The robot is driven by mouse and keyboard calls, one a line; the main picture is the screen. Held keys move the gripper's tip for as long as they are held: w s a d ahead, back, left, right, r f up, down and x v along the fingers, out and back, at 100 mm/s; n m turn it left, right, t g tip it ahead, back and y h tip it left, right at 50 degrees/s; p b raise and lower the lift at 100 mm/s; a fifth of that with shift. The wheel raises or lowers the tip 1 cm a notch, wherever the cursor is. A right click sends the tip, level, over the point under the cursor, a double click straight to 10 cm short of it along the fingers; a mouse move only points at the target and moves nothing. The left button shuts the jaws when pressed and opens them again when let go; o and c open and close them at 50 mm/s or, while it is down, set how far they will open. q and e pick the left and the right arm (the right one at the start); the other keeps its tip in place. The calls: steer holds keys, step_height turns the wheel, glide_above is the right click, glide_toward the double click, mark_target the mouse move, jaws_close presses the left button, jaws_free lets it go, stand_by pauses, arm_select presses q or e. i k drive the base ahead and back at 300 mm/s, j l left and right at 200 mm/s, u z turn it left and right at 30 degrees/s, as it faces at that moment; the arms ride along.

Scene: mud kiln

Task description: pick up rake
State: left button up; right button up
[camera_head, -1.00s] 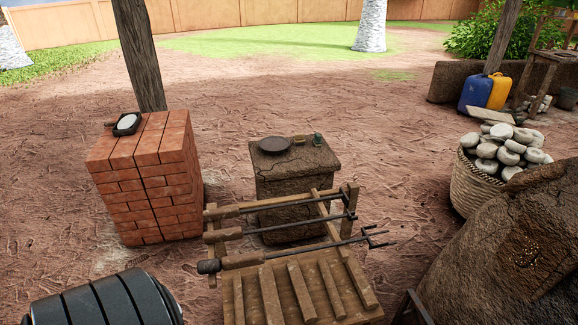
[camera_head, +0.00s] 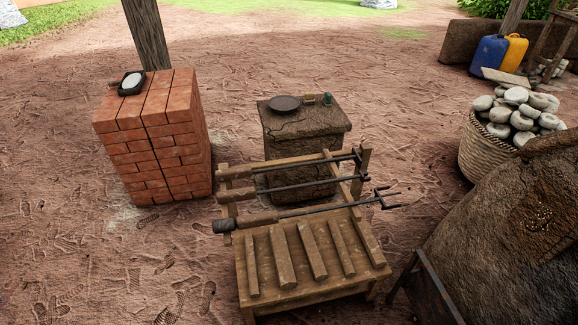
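A wooden rack (camera_head: 318,283) stands in the lower middle of the head view. Three long tools with wooden handles and dark metal shafts lie across it, handles to the left. The nearest tool (camera_head: 318,210) has a pronged, fork-like head at its right end. The middle tool (camera_head: 305,186) and the back tool (camera_head: 300,164) have smaller dark tips, whose shapes are hard to make out. I cannot tell for certain which tool is the rake. Neither of my grippers is in view.
A brick stack (camera_head: 158,145) with a small dark dish (camera_head: 132,83) stands left. A mud block (camera_head: 300,125) bearing a dark plate (camera_head: 285,103) stands behind the rack. A basket of stones (camera_head: 488,150) and a mud kiln wall (camera_head: 505,235) are right. Ground at lower left is clear.

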mark_target(243, 172)
steer(key=j+z, duration=0.15)
steer(key=z, duration=0.4)
steer(key=i+j+z, duration=0.2)
steer(key=j+z, duration=0.2)
steer(key=j, duration=0.65)
steer(key=j+z, duration=0.35)
steer(key=j, duration=0.65)
